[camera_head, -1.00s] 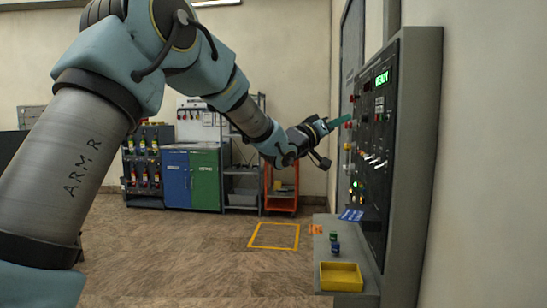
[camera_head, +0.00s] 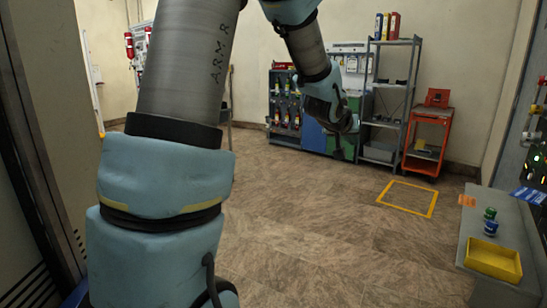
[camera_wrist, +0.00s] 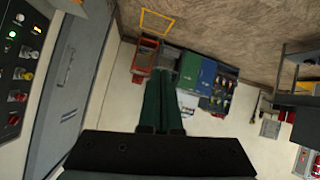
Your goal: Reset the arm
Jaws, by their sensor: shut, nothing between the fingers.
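My gripper (camera_wrist: 163,76) shows in the wrist view as two green fingers pressed together, with nothing between them. In the head view my arm rises at the left, bends over the top and hangs down at the middle. Its dark wrist end is in front of the cabinets, well left of the control panel (camera_head: 537,130), and touches nothing. The fingers are hard to make out there. The panel, with lit lamps and knobs, is cut off at the right edge; it also shows at the left of the wrist view (camera_wrist: 18,75).
A ledge (camera_head: 482,220) below the panel bears a yellow tray (camera_head: 493,260) and small green and blue items. A grey shelf (camera_head: 392,95), an orange cart (camera_head: 428,140) and a bottle rack (camera_head: 284,105) stand at the back. Floor around the yellow square (camera_head: 407,198) is clear.

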